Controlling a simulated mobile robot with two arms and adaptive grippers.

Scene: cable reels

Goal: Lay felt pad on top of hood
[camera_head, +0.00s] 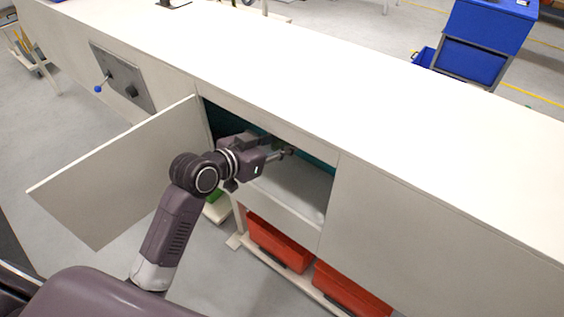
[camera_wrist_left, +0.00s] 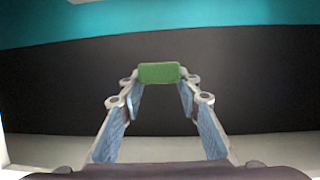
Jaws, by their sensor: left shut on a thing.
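My left gripper (camera_head: 287,152) reaches through the open door into the compartment of the long white housing. In the left wrist view its fingers (camera_wrist_left: 159,88) are shut on a small green block-like piece, which looks like the felt pad (camera_wrist_left: 159,72). The pad is held at the fingertips in front of a dark panel. I cannot make the pad out in the head view. The long white housing (camera_head: 330,90) has a broad, bare, flat top; I cannot tell for sure which part is the hood. My right gripper is not in view.
The white door (camera_head: 115,170) stands swung open to the left of my arm. The compartment's top edge and side walls surround my gripper closely. Red bins (camera_head: 278,243) sit below. A grey panel with a blue-knobbed lever (camera_head: 122,77) is at left. A blue cart (camera_head: 480,45) stands behind.

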